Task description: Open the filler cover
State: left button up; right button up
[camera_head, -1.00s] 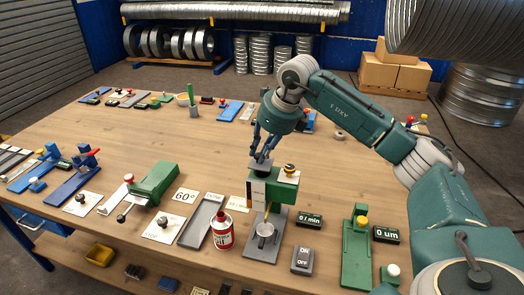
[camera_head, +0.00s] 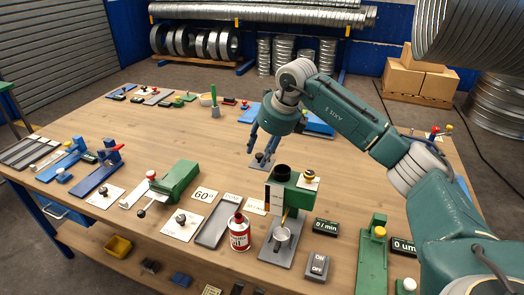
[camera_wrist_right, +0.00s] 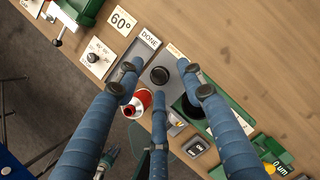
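The green filler (camera_head: 279,196) stands on a grey base near the front of the table. Its round black opening (camera_head: 282,172) is uncovered on top and also shows in the right wrist view (camera_wrist_right: 193,108). A grey cover (camera_head: 266,165) with a black knob (camera_wrist_right: 159,75) is beside the opening, behind and left of it in the head view; whether it is attached cannot be told. My right gripper (camera_head: 258,153) is over this cover. Its three fingers are spread around the knob with gaps visible in the wrist view.
A red and white can (camera_head: 239,233), a grey tray (camera_head: 212,226) and a metal cup (camera_head: 282,238) stand close to the filler. An ON/OFF switch (camera_head: 316,266) and a green device (camera_head: 371,250) are to its right. Bare table lies behind and left.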

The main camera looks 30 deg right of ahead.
jog(key=shift+r, duration=0.1)
jog(key=v, duration=1.1)
jog(key=shift+r, duration=0.4)
jog(key=shift+s, duration=0.15)
